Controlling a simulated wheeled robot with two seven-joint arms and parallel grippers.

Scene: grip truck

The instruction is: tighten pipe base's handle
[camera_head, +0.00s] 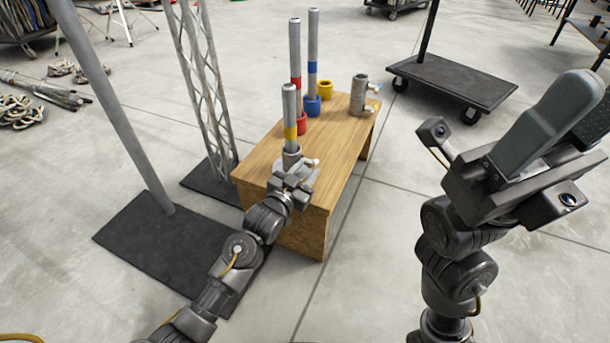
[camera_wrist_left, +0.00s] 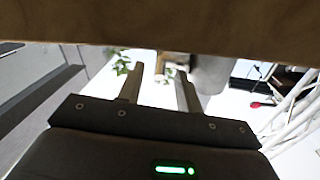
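A grey pipe base (camera_head: 291,155) stands on the near end of the wooden table, holding an upright grey pipe (camera_head: 289,108) with a yellow band. Its small pale handle (camera_head: 311,162) sticks out to the right. My left gripper (camera_head: 308,176) is at the handle, close in front of the base, and partly hides it. In the left wrist view, my left gripper's fingers (camera_wrist_left: 160,88) are spread apart. The handle (camera_wrist_left: 166,66) shows between or just beyond their tips, beside the grey base (camera_wrist_left: 212,74); contact is unclear. My right gripper (camera_head: 585,110) is raised at the right, away from the table.
The wooden table (camera_head: 262,160) also carries a red base (camera_head: 301,121) and a blue base (camera_head: 312,105) with pipes, an empty yellow base (camera_head: 325,89), and another grey base (camera_head: 358,95). A lattice stand (camera_head: 205,100) and black floor plate (camera_head: 140,235) stand left. A cart (camera_head: 455,82) stands behind right.

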